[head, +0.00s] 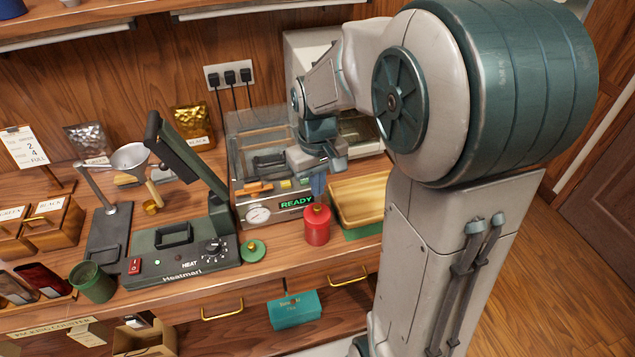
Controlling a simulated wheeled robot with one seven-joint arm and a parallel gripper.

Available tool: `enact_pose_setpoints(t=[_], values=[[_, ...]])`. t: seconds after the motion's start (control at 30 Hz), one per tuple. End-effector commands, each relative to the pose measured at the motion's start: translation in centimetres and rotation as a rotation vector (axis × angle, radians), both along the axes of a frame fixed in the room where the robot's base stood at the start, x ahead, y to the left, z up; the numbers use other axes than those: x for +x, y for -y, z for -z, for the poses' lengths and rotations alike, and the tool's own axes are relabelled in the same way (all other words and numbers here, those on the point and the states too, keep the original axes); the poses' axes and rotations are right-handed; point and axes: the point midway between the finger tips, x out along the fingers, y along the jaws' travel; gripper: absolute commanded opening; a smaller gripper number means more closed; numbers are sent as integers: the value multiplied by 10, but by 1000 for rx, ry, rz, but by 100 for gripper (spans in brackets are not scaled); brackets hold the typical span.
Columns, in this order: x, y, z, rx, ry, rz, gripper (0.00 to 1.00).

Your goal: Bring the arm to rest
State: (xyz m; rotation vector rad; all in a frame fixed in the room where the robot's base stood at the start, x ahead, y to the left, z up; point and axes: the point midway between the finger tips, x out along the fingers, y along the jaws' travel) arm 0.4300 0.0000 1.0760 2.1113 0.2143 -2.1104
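My arm reaches in from the right in the head view, bent over the counter. My gripper (319,184) hangs downward at its end, in front of the clear-covered machine with a green READY display (296,202). It is just above a red canister (317,229) that stands upright on the counter. The fingertips are small and overlap the canister's top in the picture. I cannot tell whether they touch it, or whether the gripper is open or shut.
Left of the canister are a green lid (253,251) and a heat sealer (176,252) with a raised arm. A wooden tray (357,201) is close on the right. A green cup (92,283) and a funnel stand (110,225) are further left. A teal box (294,310) lies below the counter.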

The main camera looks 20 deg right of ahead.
Motion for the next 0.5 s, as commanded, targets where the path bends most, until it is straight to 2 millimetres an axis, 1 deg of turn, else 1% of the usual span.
enact_pose_setpoints(t=[0.17, 0.5], values=[[0, 0, 1, 0, 0, 0, 0], [0, 0, 11, 0, -1, 0, 0]])
